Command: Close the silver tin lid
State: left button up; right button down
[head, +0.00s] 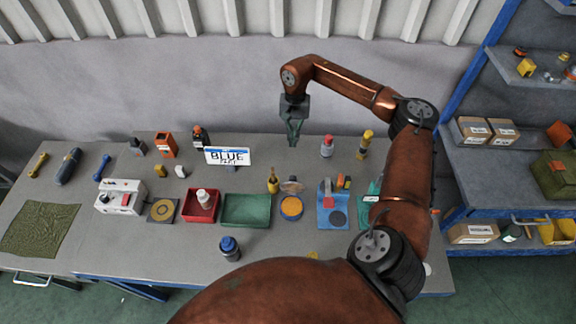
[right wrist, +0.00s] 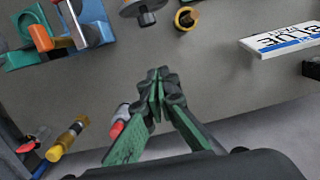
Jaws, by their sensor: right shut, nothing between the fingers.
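The tin (head: 291,208) stands on the table right of the green tray, with orange contents showing. Its silver lid (head: 290,186) stands raised at the tin's back edge. In the right wrist view the lid (right wrist: 135,9) shows at the top edge as a grey round piece with a dark knob; the tin's body is mostly out of frame. My right gripper (head: 293,138) hangs over the back edge of the table, behind and above the lid and apart from it. Its fingers (right wrist: 158,85) are shut and empty. My left gripper is not in view.
A blue holder (head: 332,219) with tools is to the right. A red bottle (head: 327,148) and a yellow bottle (head: 365,146) stand at the back. The BLUE sign (head: 227,157) is left of my gripper.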

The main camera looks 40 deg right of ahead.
aim_at(292, 184)
jog(key=s+a+f+p, duration=0.3)
jog(key=s+f+p, duration=0.1)
jog(key=f, duration=0.6)
jog(key=shift+a+f, duration=0.2)
jog(key=shift+s+d, duration=0.1)
jog(key=shift+s, duration=0.05)
